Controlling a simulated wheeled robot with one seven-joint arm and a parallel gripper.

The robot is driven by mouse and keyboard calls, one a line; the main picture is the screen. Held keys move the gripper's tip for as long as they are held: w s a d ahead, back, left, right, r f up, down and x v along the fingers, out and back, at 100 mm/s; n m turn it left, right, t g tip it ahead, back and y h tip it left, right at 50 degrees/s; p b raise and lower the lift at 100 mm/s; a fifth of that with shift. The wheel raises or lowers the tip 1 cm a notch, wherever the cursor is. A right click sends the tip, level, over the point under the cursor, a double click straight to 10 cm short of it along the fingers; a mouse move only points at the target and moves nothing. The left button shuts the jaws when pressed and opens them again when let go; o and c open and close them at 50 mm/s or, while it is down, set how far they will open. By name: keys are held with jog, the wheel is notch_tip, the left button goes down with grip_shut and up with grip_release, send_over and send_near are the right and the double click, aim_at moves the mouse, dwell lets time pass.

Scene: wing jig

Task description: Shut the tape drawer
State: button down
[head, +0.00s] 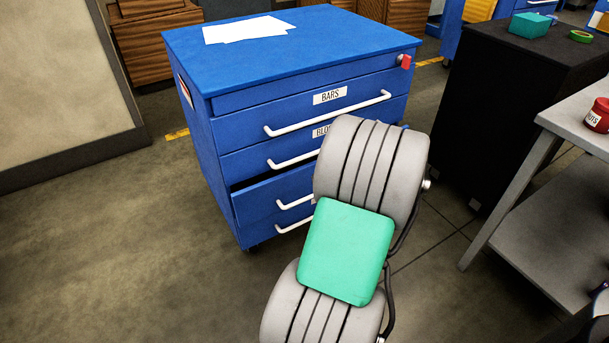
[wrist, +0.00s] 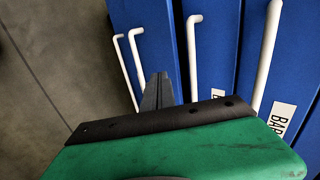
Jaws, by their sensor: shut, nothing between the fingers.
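A blue drawer cabinet (head: 200,130) stands ahead with several white-handled drawers. The top label reads BARS, and the one below starts with BLO. The third drawer (head: 268,197) stands out a little, with a dark gap above its front. My arm covers nearly all of its label, so I cannot read whether it says tape. In the wrist view the drawer fronts appear turned on their side, with the BARS drawer (wrist: 296,75) at the right. My gripper (wrist: 158,78) is shut and empty, pointing at the lower drawer fronts near their handles. I cannot tell whether it touches them. My arm hides it in the head view.
White papers (head: 248,29) lie on the cabinet top, and a red tag (head: 406,62) hangs by its lock. A black cabinet (head: 500,110) and a grey bench (head: 580,115) stand at the right. The floor (head: 120,250) at the left is clear.

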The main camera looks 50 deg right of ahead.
jog(key=d, duration=0.2)
jog(key=b, duration=0.5)
send_near(298, 168)
jog(key=shift+m, duration=0.3)
jog(key=f, duration=0.2)
jog(key=w+f, duration=0.1)
jog(key=f, duration=0.1)
jog(key=w+f, duration=0.1)
jog(key=shift+w+d+f, duration=0.2)
jog(key=shift+d+f, duration=0.15)
jog(key=shift+f, duration=0.05)
jog(key=shift+w+d+r, duration=0.1)
jog(key=shift+w+r, duration=0.05)
jog(key=shift+w, duration=0.15)
jog(key=shift+w, duration=0.3)
jog(key=shift+w+d+p, duration=0.15)
jog(key=shift+w+p, duration=0.05)
jog(key=shift+w, duration=0.25)
jog(key=shift+w+d+p, duration=0.2)
jog(key=shift+w, duration=0.25)
